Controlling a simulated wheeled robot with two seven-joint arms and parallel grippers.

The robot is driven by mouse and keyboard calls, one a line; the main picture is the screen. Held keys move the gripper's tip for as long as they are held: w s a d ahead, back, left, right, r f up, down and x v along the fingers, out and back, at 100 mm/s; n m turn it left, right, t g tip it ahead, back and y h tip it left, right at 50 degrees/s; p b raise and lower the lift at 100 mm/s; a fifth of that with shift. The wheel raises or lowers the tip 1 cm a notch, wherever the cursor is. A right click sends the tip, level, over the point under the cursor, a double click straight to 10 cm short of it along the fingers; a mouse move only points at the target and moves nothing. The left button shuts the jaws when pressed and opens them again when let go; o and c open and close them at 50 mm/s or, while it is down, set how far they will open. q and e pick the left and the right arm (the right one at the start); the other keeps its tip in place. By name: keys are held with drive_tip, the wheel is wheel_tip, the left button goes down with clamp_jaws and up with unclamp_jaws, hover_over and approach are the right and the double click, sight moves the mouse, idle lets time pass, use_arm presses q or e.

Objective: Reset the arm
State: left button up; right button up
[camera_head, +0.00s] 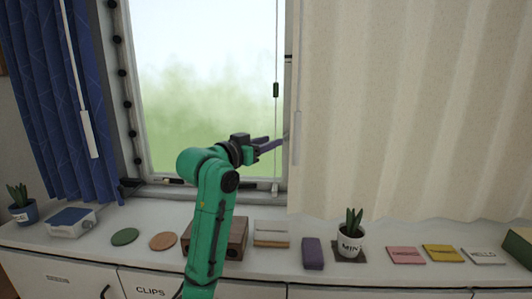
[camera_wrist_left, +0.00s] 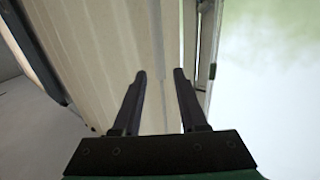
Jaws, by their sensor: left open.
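My left arm is green and rises from the bottom of the head view, bent at the elbow in front of the window. My left gripper (camera_head: 277,142) points right, close to the left edge of the cream curtain (camera_head: 410,110). In the left wrist view the two dark fingers of the left gripper (camera_wrist_left: 160,75) stand apart with nothing visible held between them. The cream curtain (camera_wrist_left: 105,60) lies behind the fingers in that view; whether they touch it I cannot tell. My right gripper is not in view.
The window (camera_head: 205,80) is behind the arm, with a blue curtain (camera_head: 55,100) at left. The white counter (camera_head: 130,258) holds a brown box (camera_head: 236,238), a purple block (camera_head: 312,253), a potted plant (camera_head: 350,240) and several small pads. A hanging rod (camera_head: 276,90) is near the gripper.

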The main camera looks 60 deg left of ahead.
use_arm(q)
drive_tip(key=shift+s+d, duration=0.2)
drive_tip(key=shift+s, duration=0.2)
